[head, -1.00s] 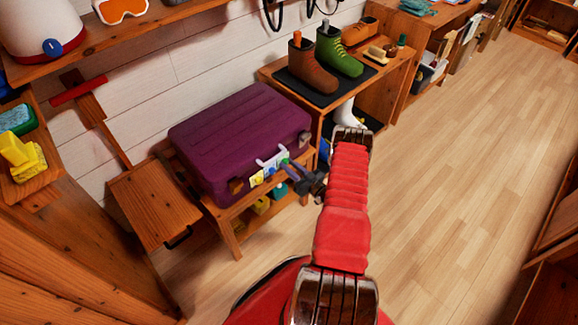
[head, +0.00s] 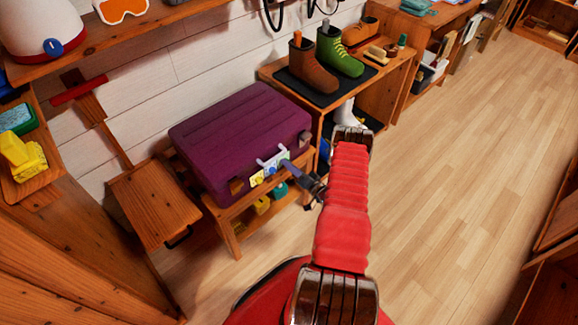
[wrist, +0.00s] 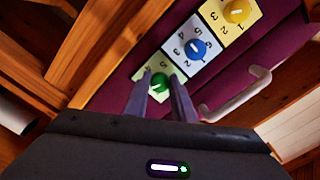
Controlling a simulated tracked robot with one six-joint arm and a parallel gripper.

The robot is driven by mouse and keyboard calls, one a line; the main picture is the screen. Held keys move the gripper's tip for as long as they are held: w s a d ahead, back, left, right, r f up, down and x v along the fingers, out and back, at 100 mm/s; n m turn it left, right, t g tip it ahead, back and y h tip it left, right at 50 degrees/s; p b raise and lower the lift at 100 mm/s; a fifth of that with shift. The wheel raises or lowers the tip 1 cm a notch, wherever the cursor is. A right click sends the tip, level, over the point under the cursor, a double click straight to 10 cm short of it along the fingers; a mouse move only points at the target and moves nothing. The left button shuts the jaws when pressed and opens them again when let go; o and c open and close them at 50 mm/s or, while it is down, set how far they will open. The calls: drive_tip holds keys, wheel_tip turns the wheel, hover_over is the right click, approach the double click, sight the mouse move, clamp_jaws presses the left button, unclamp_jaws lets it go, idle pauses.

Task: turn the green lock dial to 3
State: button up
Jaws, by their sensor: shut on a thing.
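A purple suitcase (head: 235,135) lies on a low wooden bench, with a row of lock dials on its front. The yellow dial (wrist: 237,11), blue dial (wrist: 195,49) and green dial (wrist: 160,82) each sit on a numbered plate. My gripper (wrist: 161,91) is shut on the green dial, one finger on each side. The fingers cover part of the green plate (wrist: 147,72), and I cannot tell which number the dial points to. In the head view my gripper (head: 287,165) is at the lock and hides the green dial.
A white handle (wrist: 238,94) stands out beside the dials, right of my fingers. The bench (head: 228,215) holds small items below. A shelf with boots (head: 338,55) stands behind to the right. The wooden floor (head: 460,170) on the right is clear.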

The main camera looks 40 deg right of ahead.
drive_tip(key=shift+d+m, duration=0.1)
drive_tip(key=shift+m, duration=0.5)
drive_tip(key=shift+s, duration=0.1)
drive_tip(key=o, duration=1.1)
drive_tip(key=shift+c, duration=0.2)
drive_tip(key=s, duration=1.3)
drive_tip(key=shift+s, duration=0.35)
drive_tip(key=shift+d, duration=0.1)
